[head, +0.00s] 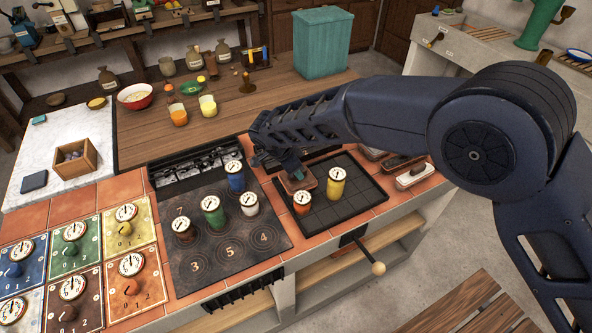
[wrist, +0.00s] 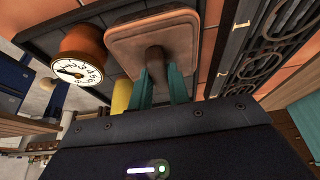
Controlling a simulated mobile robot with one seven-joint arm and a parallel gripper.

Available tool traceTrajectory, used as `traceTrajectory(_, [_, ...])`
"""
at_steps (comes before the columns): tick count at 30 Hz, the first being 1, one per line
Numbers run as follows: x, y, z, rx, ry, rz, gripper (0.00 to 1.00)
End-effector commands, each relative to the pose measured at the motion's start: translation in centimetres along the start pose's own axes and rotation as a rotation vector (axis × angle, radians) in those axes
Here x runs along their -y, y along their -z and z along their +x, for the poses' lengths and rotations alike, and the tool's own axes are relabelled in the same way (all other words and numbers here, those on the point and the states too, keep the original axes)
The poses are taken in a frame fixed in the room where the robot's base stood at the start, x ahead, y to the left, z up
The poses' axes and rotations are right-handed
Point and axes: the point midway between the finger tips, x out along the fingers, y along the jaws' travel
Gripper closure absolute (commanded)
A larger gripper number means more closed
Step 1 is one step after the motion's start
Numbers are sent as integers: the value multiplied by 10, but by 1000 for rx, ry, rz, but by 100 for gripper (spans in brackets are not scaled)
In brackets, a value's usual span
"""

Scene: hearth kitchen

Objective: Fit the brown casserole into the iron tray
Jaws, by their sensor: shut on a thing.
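The brown casserole (head: 299,182) is a flat, rounded rectangular block with a dark upright handle; it fills the upper middle of the wrist view (wrist: 135,38). My gripper (head: 290,165) is shut on that handle, its teal fingers on either side of it in the wrist view (wrist: 158,80). The black iron tray (head: 350,208) has a low rim and a grid floor. The casserole is at its back-left part; whether it touches the floor is unclear. An orange dial pot (head: 302,203) and a yellow dial pot (head: 336,186) stand in the tray.
A dark hob (head: 225,262) with several dial pots lies left of the tray. A brown block (head: 402,163) and a white block (head: 413,176) with handles sit right of it. A lever with a wooden knob (head: 378,268) sticks out at the front. The tray's front-right floor is clear.

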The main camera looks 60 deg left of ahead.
Motion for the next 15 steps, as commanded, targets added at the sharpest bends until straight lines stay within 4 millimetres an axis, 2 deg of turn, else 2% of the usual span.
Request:
traceTrajectory(8, [0,-1,1,0,1,0,100])
traceTrajectory(9, [0,-1,2,0,0,0,76])
traceTrajectory(11, [0,-1,2,0,0,0,64])
traceTrajectory(12, [0,-1,2,0,0,0,60])
traceTrajectory(15, [0,-1,2,0,0,0,60])
